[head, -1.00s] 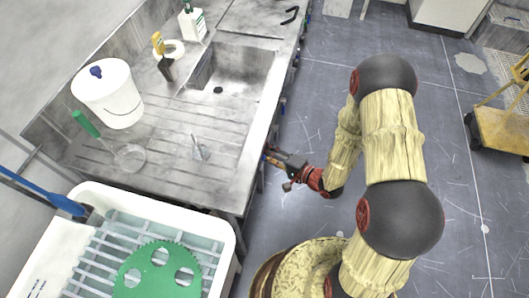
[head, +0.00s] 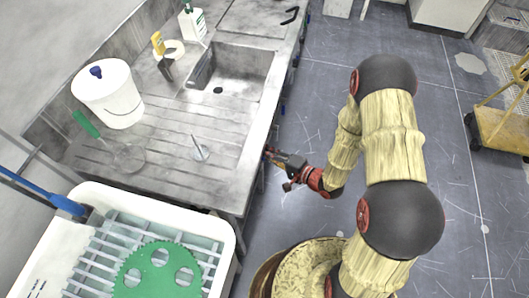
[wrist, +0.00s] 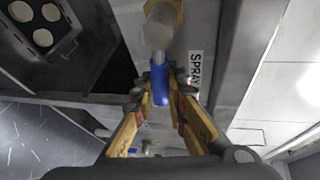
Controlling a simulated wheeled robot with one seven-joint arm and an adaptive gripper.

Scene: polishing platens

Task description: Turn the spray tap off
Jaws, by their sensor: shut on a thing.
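The spray tap has a blue lever handle (wrist: 160,86) below a brass and grey valve body (wrist: 158,28) in the wrist view. A white label reading SPRAY (wrist: 195,72) is beside it. My gripper (wrist: 160,80) is shut on the blue handle, with one fingertip on each side of it. In the head view my gripper (head: 272,155) reaches in at the front edge of the sink bench, and the bench edge hides the tap there.
A white tub (head: 225,240) holding a green disc (head: 160,272) stands at lower left.

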